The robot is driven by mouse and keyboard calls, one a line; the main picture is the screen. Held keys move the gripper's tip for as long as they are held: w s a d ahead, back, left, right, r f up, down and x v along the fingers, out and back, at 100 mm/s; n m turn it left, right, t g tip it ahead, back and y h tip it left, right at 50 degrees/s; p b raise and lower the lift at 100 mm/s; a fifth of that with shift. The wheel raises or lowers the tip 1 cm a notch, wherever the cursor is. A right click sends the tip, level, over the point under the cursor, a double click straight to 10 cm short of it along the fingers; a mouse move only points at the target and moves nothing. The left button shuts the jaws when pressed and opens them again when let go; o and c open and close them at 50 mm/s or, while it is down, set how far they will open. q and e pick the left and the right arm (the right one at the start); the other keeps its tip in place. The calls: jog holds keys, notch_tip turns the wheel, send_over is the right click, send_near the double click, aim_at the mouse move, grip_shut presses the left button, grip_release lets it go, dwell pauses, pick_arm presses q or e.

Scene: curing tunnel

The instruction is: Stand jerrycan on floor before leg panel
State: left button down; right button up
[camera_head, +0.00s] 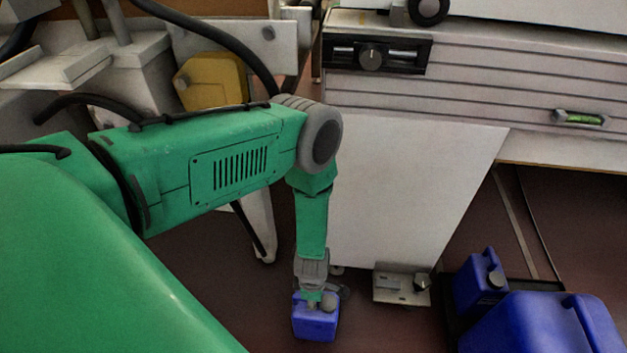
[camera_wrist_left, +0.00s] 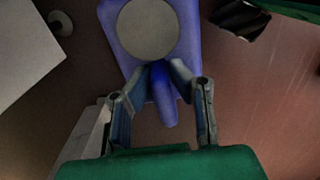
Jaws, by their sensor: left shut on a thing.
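A small blue jerrycan (camera_head: 314,326) with a grey cap is at the lower middle of the head view, in front of the white leg panel (camera_head: 405,195) and near its lower left corner. It looks upright; I cannot tell whether its base touches the floor. My left gripper (camera_head: 313,296) reaches down from above and is shut on the jerrycan's handle. In the left wrist view the gripper's fingers (camera_wrist_left: 160,72) close on the handle of the blue jerrycan (camera_wrist_left: 190,25), whose round cap faces the camera. My right gripper is not in view.
A grey metal foot plate (camera_head: 400,290) lies right of the held jerrycan. Further right, a smaller blue can (camera_head: 466,290) and a larger blue can (camera_head: 540,325) stand by a dark tray (camera_head: 545,291). A machine leg (camera_head: 262,225) is at left. Brown floor (camera_head: 365,325) shows between.

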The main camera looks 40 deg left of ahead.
pick_arm(q)
notch_tip(320, 180, down, 2)
jog(key=shift+b, duration=0.3)
jog(key=shift+r, duration=0.1)
jog(key=c, duration=1.5)
grip_release()
jog(key=shift+o, duration=0.2)
notch_tip(320, 180, up, 12)
jog(key=p, duration=0.5)
jog(key=s+a+r+m, duration=0.1)
jog(key=s+r+m, duration=1.3)
jog(key=m, duration=1.1)
jog(key=shift+s+a+r+t, duration=0.15)
jog(key=shift+s+r+t, duration=0.15)
jog(key=shift+s, duration=0.3)
